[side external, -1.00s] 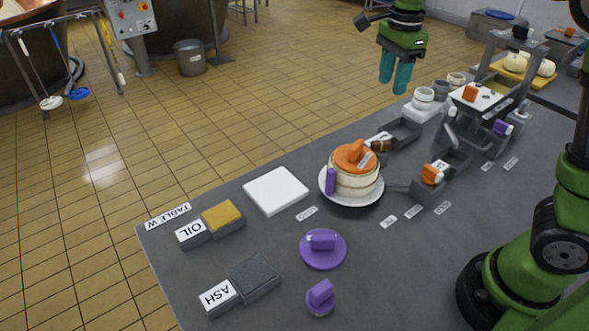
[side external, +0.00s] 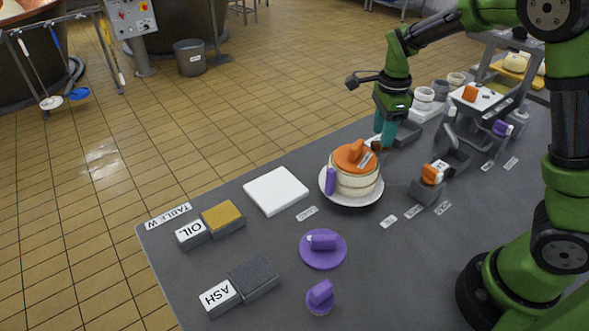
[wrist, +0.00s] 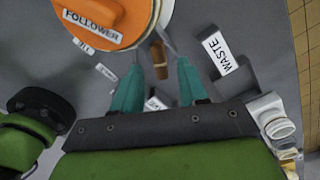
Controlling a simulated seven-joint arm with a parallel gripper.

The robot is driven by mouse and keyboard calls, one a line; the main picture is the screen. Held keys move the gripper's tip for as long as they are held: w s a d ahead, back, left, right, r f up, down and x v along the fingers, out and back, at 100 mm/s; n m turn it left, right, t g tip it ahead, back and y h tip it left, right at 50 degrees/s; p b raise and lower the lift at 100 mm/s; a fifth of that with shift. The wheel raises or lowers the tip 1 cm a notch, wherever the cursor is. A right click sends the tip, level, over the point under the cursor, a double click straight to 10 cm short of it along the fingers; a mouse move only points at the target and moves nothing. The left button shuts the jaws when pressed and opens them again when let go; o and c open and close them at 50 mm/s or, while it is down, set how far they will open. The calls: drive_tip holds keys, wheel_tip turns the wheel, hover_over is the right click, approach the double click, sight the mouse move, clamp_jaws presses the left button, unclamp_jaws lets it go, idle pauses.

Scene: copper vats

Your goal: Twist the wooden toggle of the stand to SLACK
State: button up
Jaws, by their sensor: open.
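The wooden toggle (side external: 377,146) is a small brown piece beside the far right edge of the orange-topped round stack. It also shows in the wrist view (wrist: 159,66), roughly upright between my fingertips. My gripper (side external: 384,139) points down over it with teal fingers apart; in the wrist view my gripper (wrist: 159,65) is open, one finger to each side of the toggle. I cannot tell whether either finger touches it. A white label (wrist: 153,103) lies between the fingers, partly hidden and unreadable. The toggle's lower part and mount are largely hidden in the side view.
The stack, with its orange follower (side external: 352,154) and white plate (side external: 350,201), stands close beside my gripper. A grey tray labelled WASTE (wrist: 235,75) lies close on the other side. White and grey cups (side external: 424,95) stand behind. The white board (side external: 275,190) lies clear at left.

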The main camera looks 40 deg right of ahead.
drive_tip(key=shift+f, duration=1.35)
drive_tip(key=shift+c, duration=0.4)
clamp_jaws()
